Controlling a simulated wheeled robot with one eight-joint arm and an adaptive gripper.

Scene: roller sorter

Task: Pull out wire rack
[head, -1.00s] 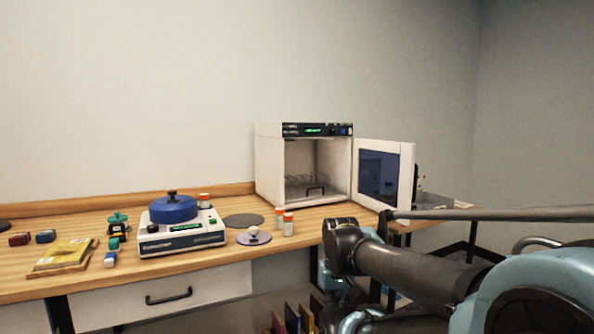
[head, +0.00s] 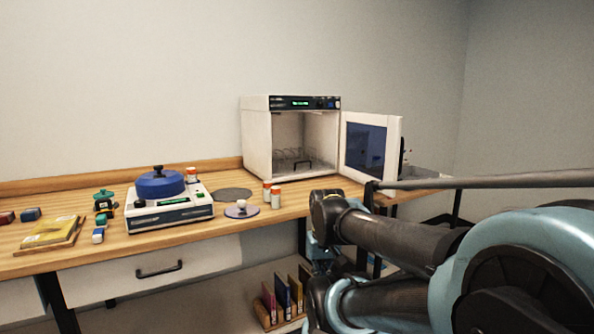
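A white box oven (head: 256,147) stands at the back right of the wooden bench. Its door (head: 370,147), with a dark blue window, is swung open to the right. Inside, low in the chamber, is a wire rack (head: 286,160) with a dark handle (head: 302,164) at its front. The rack sits within the chamber. My arm fills the lower right of the head view, in front of the bench. My gripper cannot be made out, so its fingers and opening are hidden.
A white device with a blue lid (head: 160,183), orange-capped bottles (head: 276,196), a round pad (head: 232,194) and a small disc with a knob (head: 241,210) stand left of the oven. A drawer (head: 150,266) is below. Upright folders (head: 282,296) stand under the bench.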

